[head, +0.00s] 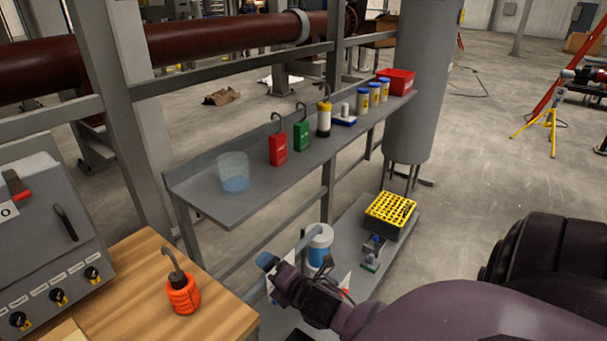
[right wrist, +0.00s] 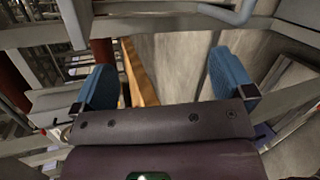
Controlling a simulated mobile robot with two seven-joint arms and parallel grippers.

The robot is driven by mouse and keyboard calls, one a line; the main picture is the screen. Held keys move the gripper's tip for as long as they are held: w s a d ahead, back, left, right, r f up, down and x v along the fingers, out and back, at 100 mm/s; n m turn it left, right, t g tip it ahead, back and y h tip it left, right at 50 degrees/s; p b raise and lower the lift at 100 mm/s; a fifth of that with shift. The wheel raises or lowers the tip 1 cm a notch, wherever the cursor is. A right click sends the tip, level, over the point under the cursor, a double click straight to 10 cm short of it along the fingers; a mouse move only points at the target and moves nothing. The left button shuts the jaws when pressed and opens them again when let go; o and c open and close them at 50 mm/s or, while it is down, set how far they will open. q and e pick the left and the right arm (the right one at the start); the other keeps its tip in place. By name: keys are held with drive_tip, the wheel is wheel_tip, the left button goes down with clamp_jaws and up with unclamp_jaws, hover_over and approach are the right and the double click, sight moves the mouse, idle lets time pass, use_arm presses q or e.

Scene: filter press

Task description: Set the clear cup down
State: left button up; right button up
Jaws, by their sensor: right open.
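The clear cup (head: 233,168) stands upright near the left end of the grey shelf (head: 222,205), with bluish liquid or a blue tint at its bottom. Nothing holds it. My right gripper (head: 284,258) is below and to the right of the cup in the head view, apart from it and lower than the shelf. In the right wrist view my right gripper (right wrist: 162,85) has its two blue fingers wide apart with nothing between them. The cup cannot be made out in that view. My left gripper is not in view.
A yellow rack (head: 391,210) sits on the lower shelf.

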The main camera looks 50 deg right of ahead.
drive_tip(key=s+a+f+m+g+y, duration=0.1)
drive_tip(key=s+a+f+m, duration=0.3)
drive_tip(key=s+m, duration=0.4)
drive_tip(key=s+a+f+m+g, duration=0.1)
drive_tip(key=s+a+f+m, duration=0.3)
drive_tip(key=m, duration=0.7)
drive_tip(key=s+f, duration=0.2)
drive_tip(key=s, duration=0.2)
drive_tip(key=shift+f+g+y, duration=0.25)
drive_tip(key=shift+g+y, duration=0.15)
